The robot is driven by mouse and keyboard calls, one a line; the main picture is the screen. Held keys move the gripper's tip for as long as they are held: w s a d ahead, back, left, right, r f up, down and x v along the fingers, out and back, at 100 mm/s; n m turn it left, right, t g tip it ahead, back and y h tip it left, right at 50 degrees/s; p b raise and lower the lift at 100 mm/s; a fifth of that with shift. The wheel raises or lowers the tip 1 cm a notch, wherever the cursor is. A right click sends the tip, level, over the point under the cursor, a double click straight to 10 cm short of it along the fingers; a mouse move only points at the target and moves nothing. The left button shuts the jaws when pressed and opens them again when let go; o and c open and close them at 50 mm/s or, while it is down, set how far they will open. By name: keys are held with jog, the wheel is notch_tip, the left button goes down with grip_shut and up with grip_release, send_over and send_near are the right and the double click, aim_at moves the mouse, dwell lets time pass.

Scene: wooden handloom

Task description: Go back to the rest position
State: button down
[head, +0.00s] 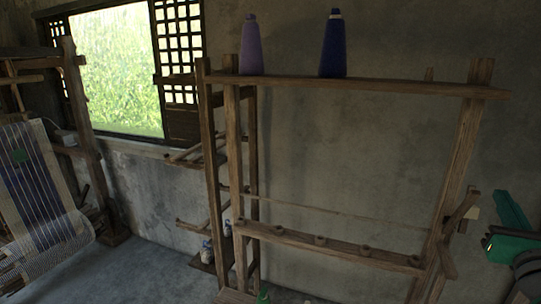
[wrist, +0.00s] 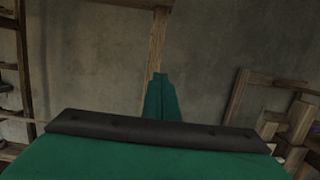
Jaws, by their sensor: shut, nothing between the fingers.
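My gripper (wrist: 160,98) shows in the wrist view as green fingers closed together in the middle, beyond a dark bar and a green body. It is shut and holds nothing. It points toward a wooden post and the plain wall, with no object at its tips. In the head view, green and black parts of my arm (head: 512,245) show at the right edge, to the right of the wooden frame. I cannot make out the fingertips there.
A wooden frame (head: 340,242) stands ahead, with a purple cone (head: 251,46) and a dark blue cone (head: 332,46) on its top beam. Wooden pieces (wrist: 240,105) stand right in the wrist view.

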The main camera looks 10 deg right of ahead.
jog(key=w+a+f+n+g, duration=0.1)
jog(key=w+a+f+n, duration=0.15)
jog(key=f, duration=0.45)
jog(key=w+a+f+n+y, duration=0.1)
jog(key=a+f+n, duration=0.3)
jog(key=f, duration=0.3)
jog(key=w+a+f+n+g, duration=0.1)
jog(key=w+a+f+n, duration=0.15)
jog(key=f, duration=0.45)
jog(key=s+a+f+n+y, duration=0.25)
jog(key=a+f+n, duration=0.85)
jog(key=a+f, duration=0.55)
jog(key=s+a+f+n+y, duration=0.2)
jog(key=s+a+f+n, duration=0.35)
jog(key=a, duration=0.35)
jog(key=s+a+f+n+y, duration=0.2)
jog(key=s+a+f+n, duration=0.3)
jog(key=s+a+n, duration=0.3)
jog(key=s+a+r+n+y, duration=0.1)
jog(key=s+a+n+y, duration=0.3)
jog(key=s+a+n, duration=0.5)
jog(key=s+a, duration=0.6)
jog(key=shift+a+r, duration=0.2)
jog(key=shift+a, duration=0.1)
